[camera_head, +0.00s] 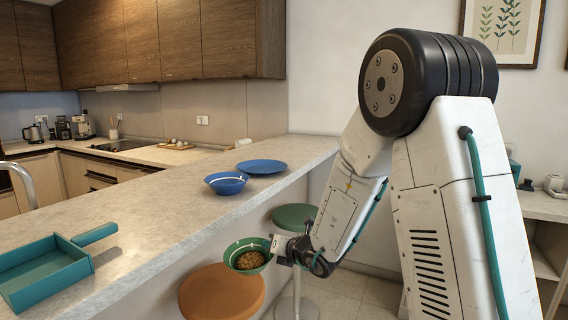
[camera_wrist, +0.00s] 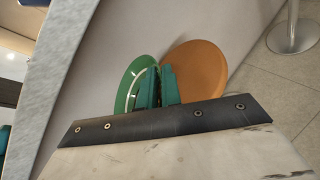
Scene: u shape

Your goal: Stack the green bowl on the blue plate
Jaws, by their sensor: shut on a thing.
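The green bowl (camera_head: 247,262) holds something brown and is off the counter, in the air beside its front edge. My gripper (camera_head: 272,247) is shut on the bowl's right rim. In the wrist view the teal fingers (camera_wrist: 157,87) pinch the rim of the green bowl (camera_wrist: 124,92). The blue plate (camera_head: 261,166) lies flat on the counter, farther back than the bowl. The plate cannot be made out in the wrist view.
A blue bowl (camera_head: 226,183) sits on the counter just in front of the plate. A teal tray (camera_head: 45,268) with a handle is at the left. An orange stool (camera_head: 222,291) and a green stool (camera_head: 294,216) stand beside the counter (camera_head: 165,215). The counter's middle is clear.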

